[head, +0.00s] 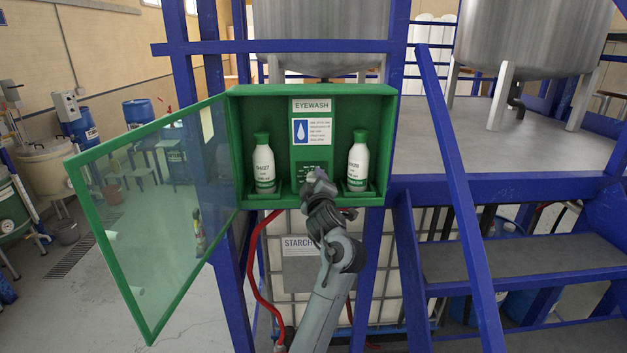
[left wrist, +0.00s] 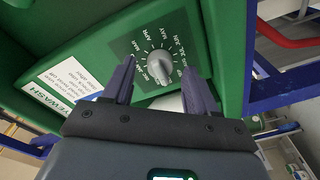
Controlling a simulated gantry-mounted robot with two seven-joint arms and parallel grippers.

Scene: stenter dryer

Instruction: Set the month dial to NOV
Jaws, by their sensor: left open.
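The month dial (left wrist: 158,68) is a light grey ridged knob on a dark green plate with white month letters around it, seen in the left wrist view. Which month it points to is not clear. My left gripper (left wrist: 159,73) is open, with one dark finger on each side of the knob in that view; contact is not visible. In the head view my left gripper (head: 317,184) is at the lower middle of the green eyewash cabinet (head: 235,150) and hides most of the dial. My right gripper is not in view.
Two white bottles with green caps, a left one (head: 264,165) and a right one (head: 357,163), stand in the cabinet beside the centre panel. The clear door (head: 150,215) is swung open to the left. Blue posts and a stair rail (head: 455,180) stand close right.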

